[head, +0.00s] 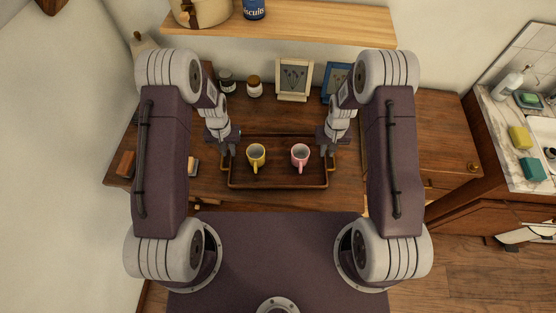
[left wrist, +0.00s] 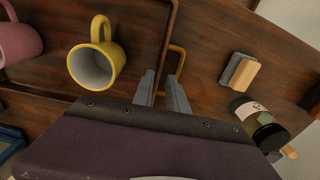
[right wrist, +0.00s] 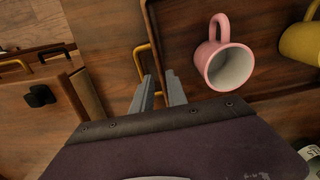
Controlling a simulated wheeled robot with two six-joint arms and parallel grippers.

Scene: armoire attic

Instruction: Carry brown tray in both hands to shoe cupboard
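The brown tray (head: 277,187) rests on a wooden surface in the middle of the head view. A yellow mug (head: 256,158) and a pink mug (head: 300,158) stand in it. My left gripper (head: 229,150) is at the tray's left end; the left wrist view shows its fingers apart beside the tray wall and a brass handle (left wrist: 182,58). My right gripper (head: 327,150) is at the right end; the right wrist view shows its fingers apart by the other brass handle (right wrist: 142,58). The fingertips partly hide both handles. I cannot tell which furniture is the shoe cupboard.
A wooden cabinet (head: 440,150) with a knob stands to the right, beside a washstand (head: 505,140) with bottle and sponges. Jars (head: 254,88) and picture frames (head: 294,80) stand behind the tray.

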